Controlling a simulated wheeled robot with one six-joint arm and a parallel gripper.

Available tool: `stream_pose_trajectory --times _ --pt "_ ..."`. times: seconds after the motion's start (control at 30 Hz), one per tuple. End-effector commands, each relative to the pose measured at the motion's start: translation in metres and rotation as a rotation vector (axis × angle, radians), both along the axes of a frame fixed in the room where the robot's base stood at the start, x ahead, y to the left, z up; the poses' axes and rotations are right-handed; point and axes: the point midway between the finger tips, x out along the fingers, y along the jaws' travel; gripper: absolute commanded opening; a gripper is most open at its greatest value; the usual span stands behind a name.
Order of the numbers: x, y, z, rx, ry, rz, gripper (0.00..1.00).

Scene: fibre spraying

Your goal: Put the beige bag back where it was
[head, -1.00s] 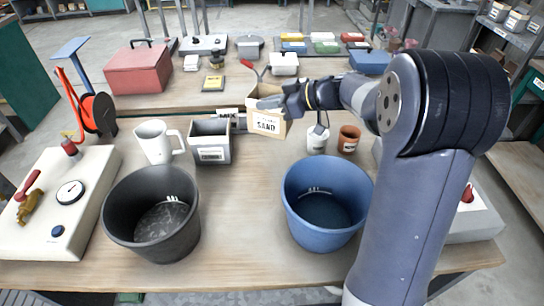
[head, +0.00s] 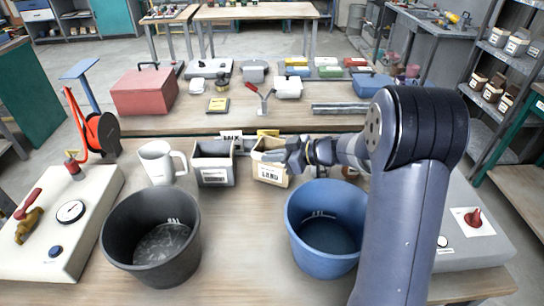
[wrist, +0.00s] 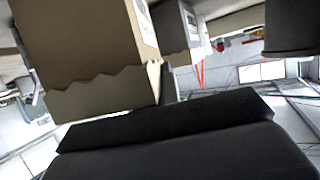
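The beige bag (head: 270,172), with an open top and a label reading SAND, is upright just right of the grey bin, at about table height. I cannot tell whether its base touches the table. My gripper (head: 288,155) reaches in from the right and is shut on the bag's right side near the rim. In the wrist view the bag (wrist: 85,50) fills the upper left, its jagged rim close against the dark gripper body. The fingertips are partly hidden by the bag.
A grey bin (head: 213,170) and a white jug (head: 157,162) stand left of the bag. A black bucket (head: 150,245) and a blue bucket (head: 328,240) stand in front. Small label cards (head: 231,136) are behind. Bare table (head: 245,235) lies between the buckets.

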Motion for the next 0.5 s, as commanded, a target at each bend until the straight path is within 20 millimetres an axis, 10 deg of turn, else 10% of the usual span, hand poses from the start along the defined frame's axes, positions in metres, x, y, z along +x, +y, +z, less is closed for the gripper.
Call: stream_pose_trajectory --times 0.5 --pt "0.0000 0.0000 -0.0028 0.000 0.000 0.000 0.25"
